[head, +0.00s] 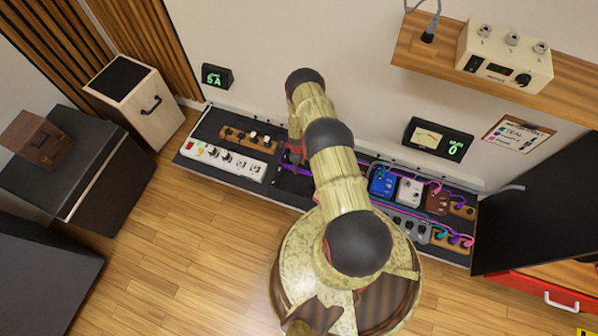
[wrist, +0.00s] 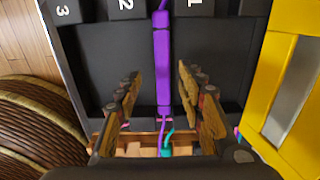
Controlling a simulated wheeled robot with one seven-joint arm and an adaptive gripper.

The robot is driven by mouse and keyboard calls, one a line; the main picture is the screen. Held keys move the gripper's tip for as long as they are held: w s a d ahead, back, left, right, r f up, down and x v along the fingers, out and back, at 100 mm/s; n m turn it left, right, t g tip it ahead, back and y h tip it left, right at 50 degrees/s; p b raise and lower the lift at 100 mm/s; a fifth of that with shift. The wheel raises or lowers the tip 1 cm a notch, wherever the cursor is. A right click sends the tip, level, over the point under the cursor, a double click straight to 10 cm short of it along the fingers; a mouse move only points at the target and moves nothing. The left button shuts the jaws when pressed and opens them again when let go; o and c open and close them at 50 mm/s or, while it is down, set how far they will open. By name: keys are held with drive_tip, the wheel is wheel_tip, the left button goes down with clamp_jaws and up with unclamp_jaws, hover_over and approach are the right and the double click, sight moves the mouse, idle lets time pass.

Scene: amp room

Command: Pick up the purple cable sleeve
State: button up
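The purple cable sleeve (wrist: 161,75) is a long, slim purple tube on a dark board, running up and down the middle of the wrist view. A thin purple cable comes out of both its ends. My gripper (wrist: 158,92) is open, with one finger on each side of the sleeve and visible gaps between. In the head view, my arm covers most of this spot; a bit of purple (head: 290,157) shows beside it, and the gripper is mostly hidden there.
The dark board carries the numbers 3, 2 and 1. A yellow frame (wrist: 250,110) stands close on the right in the wrist view. In the head view, a white power strip (head: 223,162) lies left of my arm, and a blue pedal (head: 382,183) and other cabled pedals lie right.

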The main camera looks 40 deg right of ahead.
sight(299, 170)
drive_tip(key=f, duration=0.1)
drive_tip(key=f+b, duration=0.1)
drive_tip(key=f, duration=0.1)
drive_tip(key=f+b, duration=0.1)
drive_tip(key=shift+d+f, duration=0.2)
drive_tip(key=shift+d, duration=0.1)
drive_tip(key=shift+r, duration=0.1)
drive_tip(key=shift+c, duration=1)
drive_tip(key=c, duration=0.8)
clamp_jaws()
